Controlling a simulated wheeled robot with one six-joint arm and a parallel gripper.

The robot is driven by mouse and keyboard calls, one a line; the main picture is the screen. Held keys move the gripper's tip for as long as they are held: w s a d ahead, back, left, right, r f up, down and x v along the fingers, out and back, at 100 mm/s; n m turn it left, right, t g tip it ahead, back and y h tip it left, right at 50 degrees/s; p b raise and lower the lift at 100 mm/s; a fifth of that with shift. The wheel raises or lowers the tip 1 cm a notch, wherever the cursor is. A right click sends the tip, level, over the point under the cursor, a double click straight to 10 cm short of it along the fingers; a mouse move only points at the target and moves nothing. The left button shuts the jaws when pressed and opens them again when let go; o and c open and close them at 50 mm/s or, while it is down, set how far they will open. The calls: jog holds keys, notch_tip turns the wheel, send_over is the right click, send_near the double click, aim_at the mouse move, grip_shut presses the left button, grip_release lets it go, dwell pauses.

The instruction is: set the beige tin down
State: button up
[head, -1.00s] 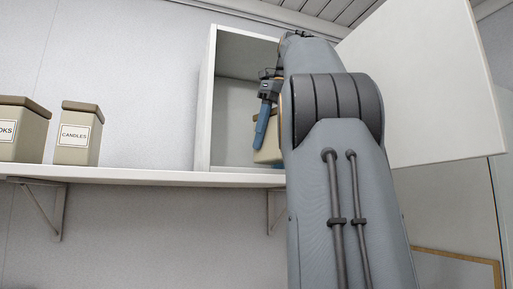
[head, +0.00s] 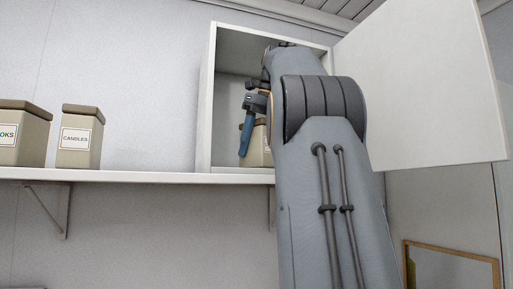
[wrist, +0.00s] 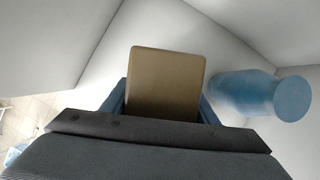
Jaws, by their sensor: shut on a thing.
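The beige tin (head: 256,148) is inside the open white cabinet (head: 203,100), close to its floor; my arm hides much of it. In the wrist view its flat brown lid (wrist: 165,82) sits between the two blue fingers of my gripper (wrist: 163,105). My gripper (head: 247,133) is shut on the tin, with one blue finger showing on its left side. I cannot tell whether the tin's bottom touches the cabinet floor.
A blue bottle-like thing (wrist: 262,94) stands right of the tin in the wrist view. The cabinet door (head: 425,85) is swung open on the right. A candles tin (head: 80,138) and another labelled tin (head: 22,135) stand on the shelf (head: 140,177) at left.

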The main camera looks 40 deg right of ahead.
jog(key=shift+f, duration=0.1)
jog(key=o, duration=1.3)
jog(key=shift+s+r, duration=0.25)
jog(key=shift+r, duration=0.35)
jog(key=s+b, duration=0.4)
jog(key=s, duration=0.8)
jog(key=shift+r, duration=0.1)
jog(key=shift+s, duration=0.1)
